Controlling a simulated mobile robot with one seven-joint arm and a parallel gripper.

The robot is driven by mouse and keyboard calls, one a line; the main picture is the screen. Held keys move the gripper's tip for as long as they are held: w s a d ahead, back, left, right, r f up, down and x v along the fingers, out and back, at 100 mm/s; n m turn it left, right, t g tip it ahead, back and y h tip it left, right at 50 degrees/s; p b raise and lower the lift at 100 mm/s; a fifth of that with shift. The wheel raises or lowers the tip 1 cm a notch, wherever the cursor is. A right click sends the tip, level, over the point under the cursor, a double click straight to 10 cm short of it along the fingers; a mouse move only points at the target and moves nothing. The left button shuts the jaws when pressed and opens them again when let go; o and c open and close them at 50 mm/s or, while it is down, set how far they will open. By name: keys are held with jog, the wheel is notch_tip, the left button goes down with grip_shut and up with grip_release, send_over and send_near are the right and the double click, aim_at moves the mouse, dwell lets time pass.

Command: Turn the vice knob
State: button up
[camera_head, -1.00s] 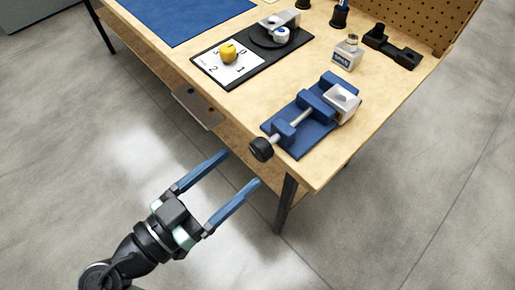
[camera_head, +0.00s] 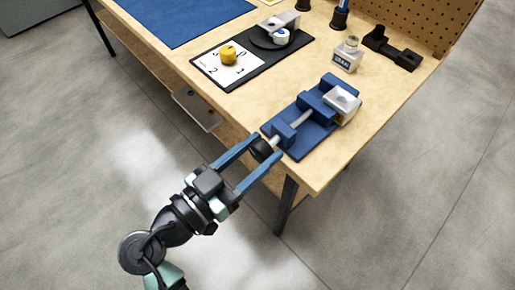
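The blue vice (camera_head: 318,115) stands at the right front corner of the wooden bench, with a grey-white block (camera_head: 342,101) at its far jaw. Its round black knob (camera_head: 262,150) sits on the near end of the screw, out over the bench's front edge. My gripper (camera_head: 266,145) comes from the lower left with its two long blue fingers apart. The fingertips lie on either side of the knob in this view. I cannot tell whether either finger touches it.
The wooden bench (camera_head: 225,108) carries a black board (camera_head: 243,80) with a yellow knob (camera_head: 228,54) and a dial. A grey plate (camera_head: 197,110) juts from the front edge. Floor space in front is clear.

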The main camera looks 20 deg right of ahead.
grip_shut()
jog(key=shift+n+p, duration=0.3)
